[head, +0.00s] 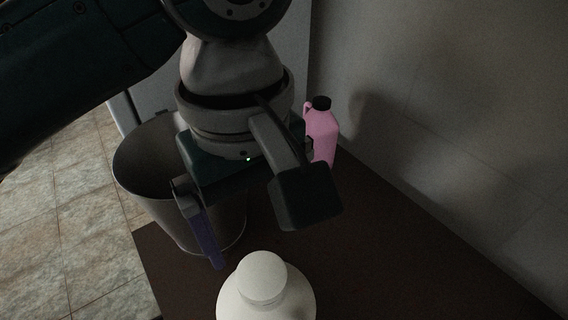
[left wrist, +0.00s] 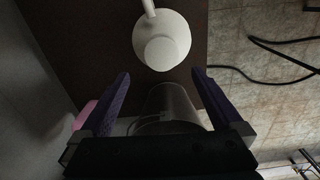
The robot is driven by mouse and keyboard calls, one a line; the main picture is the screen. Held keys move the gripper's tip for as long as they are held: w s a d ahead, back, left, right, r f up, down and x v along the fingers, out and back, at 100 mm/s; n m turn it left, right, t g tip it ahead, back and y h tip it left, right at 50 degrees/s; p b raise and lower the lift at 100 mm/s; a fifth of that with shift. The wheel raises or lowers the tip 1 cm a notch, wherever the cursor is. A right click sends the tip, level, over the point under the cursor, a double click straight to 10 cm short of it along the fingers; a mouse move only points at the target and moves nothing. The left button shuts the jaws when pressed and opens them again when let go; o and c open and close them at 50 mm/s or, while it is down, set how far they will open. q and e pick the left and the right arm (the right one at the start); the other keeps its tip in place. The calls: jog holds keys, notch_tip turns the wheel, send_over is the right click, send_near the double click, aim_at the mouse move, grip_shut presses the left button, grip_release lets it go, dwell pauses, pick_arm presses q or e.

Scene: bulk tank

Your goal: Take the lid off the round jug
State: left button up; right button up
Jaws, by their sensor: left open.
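The round jug (head: 235,305) is white and stands on the dark tabletop at the bottom of the head view, partly cut off by the frame edge. Its round white lid (head: 262,274) sits on top. In the left wrist view the jug (left wrist: 150,7) is seen from above, with the lid (left wrist: 162,52) towards the gripper. My left gripper (head: 258,238) is open and empty, above and behind the jug in the head view. Its purple fingers are spread apart in the left wrist view (left wrist: 160,78), with the jug beyond their tips. My right gripper is not in view.
A grey metal bucket (head: 150,165) stands behind my left gripper at the table's left side. A pink bottle (head: 322,136) with a black cap stands near the wall (head: 450,110). The dark tabletop (head: 400,265) is clear on the right. Black hoses (left wrist: 270,50) lie on the tiled floor.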

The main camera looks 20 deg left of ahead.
pick_arm(q)
send_over(261, 273)
notch_tip(261, 273, down, 5)
jog(key=shift+s+r, duration=0.15)
jog(key=shift+f, duration=2.75)
jog(key=c, duration=1.1)
jog(key=shift+r, duration=0.1)
